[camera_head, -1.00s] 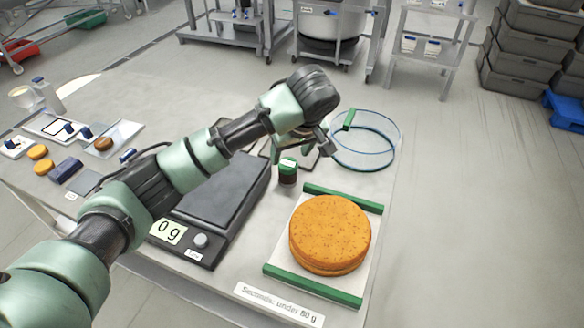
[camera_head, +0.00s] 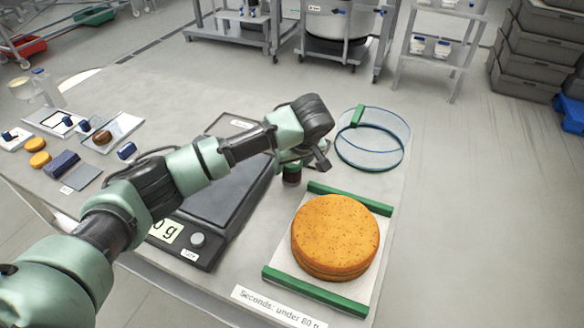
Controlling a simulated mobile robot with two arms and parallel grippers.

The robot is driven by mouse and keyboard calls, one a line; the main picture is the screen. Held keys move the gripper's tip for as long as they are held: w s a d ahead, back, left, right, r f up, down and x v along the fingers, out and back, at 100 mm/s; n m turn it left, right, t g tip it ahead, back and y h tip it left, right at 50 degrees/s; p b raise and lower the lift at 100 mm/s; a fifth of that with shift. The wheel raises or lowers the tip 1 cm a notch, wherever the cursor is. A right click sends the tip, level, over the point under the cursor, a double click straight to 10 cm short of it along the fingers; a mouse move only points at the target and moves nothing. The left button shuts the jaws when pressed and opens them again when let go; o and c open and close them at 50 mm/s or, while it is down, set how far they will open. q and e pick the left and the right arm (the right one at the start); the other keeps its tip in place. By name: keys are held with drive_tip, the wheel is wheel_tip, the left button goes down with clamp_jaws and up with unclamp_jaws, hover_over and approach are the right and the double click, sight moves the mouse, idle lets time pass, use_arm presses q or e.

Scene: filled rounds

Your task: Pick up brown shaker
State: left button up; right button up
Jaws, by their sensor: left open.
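The brown shaker (camera_head: 292,176) is a small dark jar standing upright on the table, between the scale and the tray with the orange round. Its upper part and green lid are mostly hidden by my left gripper. My left gripper (camera_head: 296,164) comes in from the left over the scale and points down at the shaker. It is open, with its jaws at the shaker's upper part. I cannot tell whether the fingers touch it. My right gripper is not in view.
A black scale (camera_head: 208,211) lies left of the shaker. A large orange round (camera_head: 335,236) sits on a white tray with green bars (camera_head: 315,292) in front. A blue-rimmed clear ring (camera_head: 372,138) is behind right. Small items lie at the table's left.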

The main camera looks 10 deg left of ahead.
use_arm(q)
drive_tip(key=shift+w+a+f, duration=0.15)
drive_tip(key=shift+f, duration=0.35)
drive_tip(key=shift+c, duration=0.3)
drive_tip(key=c, duration=1.2)
drive_tip(key=shift+o, duration=0.3)
drive_tip(key=shift+r, duration=0.1)
drive_tip(key=shift+r, duration=0.1)
